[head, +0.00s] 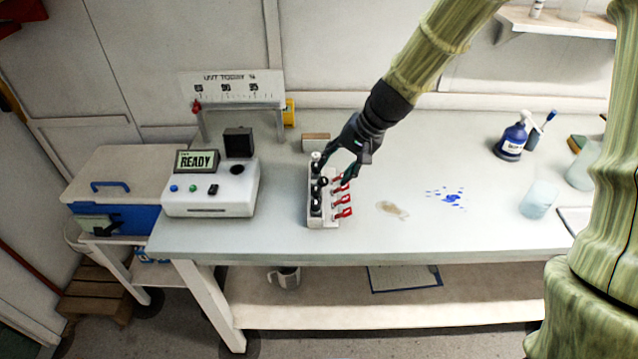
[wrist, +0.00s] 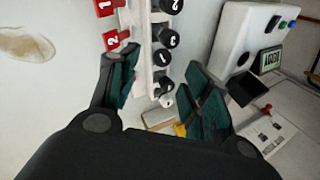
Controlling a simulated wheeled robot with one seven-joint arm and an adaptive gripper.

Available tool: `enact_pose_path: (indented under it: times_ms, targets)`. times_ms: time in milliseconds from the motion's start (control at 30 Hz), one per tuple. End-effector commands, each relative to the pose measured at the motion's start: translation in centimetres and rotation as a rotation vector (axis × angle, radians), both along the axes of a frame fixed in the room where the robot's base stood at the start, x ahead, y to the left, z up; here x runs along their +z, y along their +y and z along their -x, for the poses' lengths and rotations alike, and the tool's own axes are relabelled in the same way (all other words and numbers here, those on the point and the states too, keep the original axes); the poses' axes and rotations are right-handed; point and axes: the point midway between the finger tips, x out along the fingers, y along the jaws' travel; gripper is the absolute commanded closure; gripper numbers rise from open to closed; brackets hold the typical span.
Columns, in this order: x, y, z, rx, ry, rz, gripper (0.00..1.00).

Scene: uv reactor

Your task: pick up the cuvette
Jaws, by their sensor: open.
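A white rack (head: 326,219) stands on the bench, holding a row of black-capped vials or cuvettes (head: 316,205). Red numbered tags (head: 346,212) line its right side. I cannot tell which capped piece is the task's cuvette. My gripper (head: 334,177) is open above the far end of the rack, fingers pointing down. In the wrist view, the open fingers (wrist: 160,68) lie either side of the rack's end, with black caps (wrist: 162,57) between and beyond them. Nothing is held. The clear bodies of the pieces are mostly hidden under caps and rack.
A white device reading READY (head: 209,198) stands left of the rack, with a sign stand (head: 235,92) behind. A small tan box (head: 316,142) is behind the rack. Brown (head: 392,210) and blue (head: 450,198) stains, a blue bottle (head: 512,139) and a beaker (head: 539,200) are right.

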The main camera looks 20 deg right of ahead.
Motion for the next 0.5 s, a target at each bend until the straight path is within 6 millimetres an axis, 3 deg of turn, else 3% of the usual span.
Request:
enact_pose_path:
  times_ms: [167, 500]
  targets:
    - [-0.5, 0.5, -0.2, 0.001, 0.002, -0.002, 0.52]
    - [-3.4, 1.9, -1.0, 0.002, 0.003, -0.002, 0.52]
